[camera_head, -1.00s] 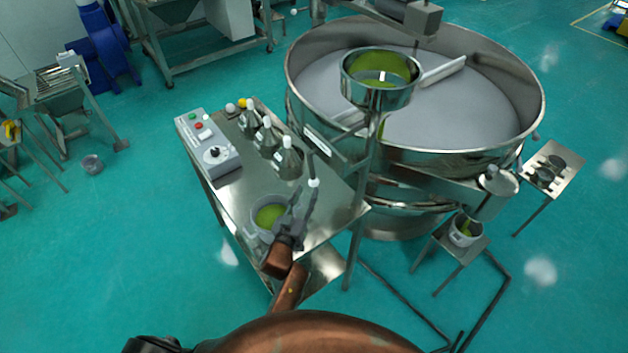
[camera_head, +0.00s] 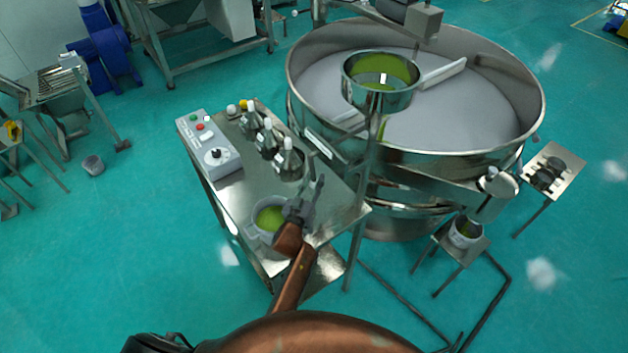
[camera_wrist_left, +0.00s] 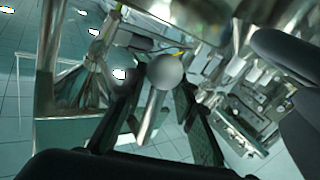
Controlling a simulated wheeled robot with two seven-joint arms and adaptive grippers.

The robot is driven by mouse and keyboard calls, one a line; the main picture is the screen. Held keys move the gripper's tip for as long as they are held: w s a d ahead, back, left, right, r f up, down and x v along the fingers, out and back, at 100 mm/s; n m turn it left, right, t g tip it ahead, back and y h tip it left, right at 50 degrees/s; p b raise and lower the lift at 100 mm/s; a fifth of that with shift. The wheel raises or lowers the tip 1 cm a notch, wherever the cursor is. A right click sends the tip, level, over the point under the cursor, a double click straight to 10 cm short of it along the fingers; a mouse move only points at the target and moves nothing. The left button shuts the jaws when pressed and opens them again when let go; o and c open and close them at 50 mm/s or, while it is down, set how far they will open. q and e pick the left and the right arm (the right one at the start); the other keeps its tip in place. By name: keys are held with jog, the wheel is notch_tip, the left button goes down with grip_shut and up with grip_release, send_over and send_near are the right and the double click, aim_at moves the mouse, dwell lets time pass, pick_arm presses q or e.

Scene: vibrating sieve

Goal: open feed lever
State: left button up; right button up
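A round grey knob (camera_wrist_left: 165,72) on a metal rod shows in the left wrist view, between the two dark fingers of my left gripper (camera_head: 311,190). The fingers stand apart on either side of the knob and rod, and I see no firm contact. I take this to be the feed lever, but its base and pivot are hidden. In the head view the gripper is over the front right part of the steel table (camera_head: 240,185), beside a grey pot of green material (camera_head: 258,230). The knob cannot be made out there. My right gripper is out of view.
The big round sieve (camera_head: 440,150) stands right behind the table, with a steel feed hopper (camera_head: 380,98) above it. A bucket (camera_head: 466,238) sits at the outlet.

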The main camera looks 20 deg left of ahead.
pick_arm(q)
grip_shut()
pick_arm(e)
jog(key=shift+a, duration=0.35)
